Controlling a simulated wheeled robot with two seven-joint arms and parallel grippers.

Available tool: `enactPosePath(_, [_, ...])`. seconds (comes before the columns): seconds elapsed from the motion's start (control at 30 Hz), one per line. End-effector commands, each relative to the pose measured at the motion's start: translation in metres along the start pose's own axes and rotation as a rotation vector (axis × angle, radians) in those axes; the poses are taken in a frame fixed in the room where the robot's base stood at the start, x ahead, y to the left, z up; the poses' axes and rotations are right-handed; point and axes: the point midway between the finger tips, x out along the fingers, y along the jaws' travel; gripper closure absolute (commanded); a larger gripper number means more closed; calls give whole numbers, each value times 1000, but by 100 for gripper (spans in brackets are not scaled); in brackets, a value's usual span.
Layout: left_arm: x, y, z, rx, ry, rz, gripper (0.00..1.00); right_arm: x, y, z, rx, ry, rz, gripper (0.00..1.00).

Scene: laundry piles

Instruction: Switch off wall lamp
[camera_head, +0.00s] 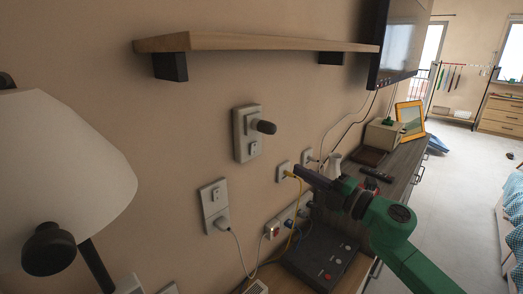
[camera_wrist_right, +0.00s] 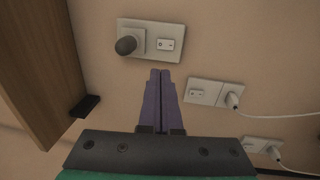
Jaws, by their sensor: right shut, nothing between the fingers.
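A lamp with a white shade (camera_head: 62,170) and a dark stem fills the left of the head view; I cannot tell whether it is lit. A pale wall plate (camera_head: 241,143) with a dark round knob (camera_head: 266,127) is on the wall under the shelf. In the right wrist view the plate (camera_wrist_right: 178,31) and knob (camera_wrist_right: 126,45) lie just beyond the fingertips, with a small switch or socket insert beside the knob. My right gripper (camera_head: 300,172) is shut and empty, its fingers together in the wrist view (camera_wrist_right: 160,73), apart from the plate. My left gripper is out of view.
A wooden shelf (camera_head: 245,42) juts out above the plate. Other wall plates (camera_head: 213,199) with plugs and cables sit lower. A dark sideboard (camera_head: 409,155) below carries a black device (camera_head: 315,257), remote and yellow frame (camera_head: 411,119). Open floor lies at right.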

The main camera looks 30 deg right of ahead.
Motion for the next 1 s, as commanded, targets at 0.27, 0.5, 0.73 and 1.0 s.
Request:
enactPosePath(0.27, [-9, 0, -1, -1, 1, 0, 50, 39, 4, 0, -1, 0, 5, 100])
enactPosePath(0.5, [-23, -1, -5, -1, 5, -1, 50, 83, 6, 2, 1, -3, 5, 100])
enactPosePath(0.73, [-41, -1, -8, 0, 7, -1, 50, 123, 6, 1, 1, -2, 4, 100])
enactPosePath(1.0, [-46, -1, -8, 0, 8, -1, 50, 140, 0, 1, 2, -2, -1, 100])
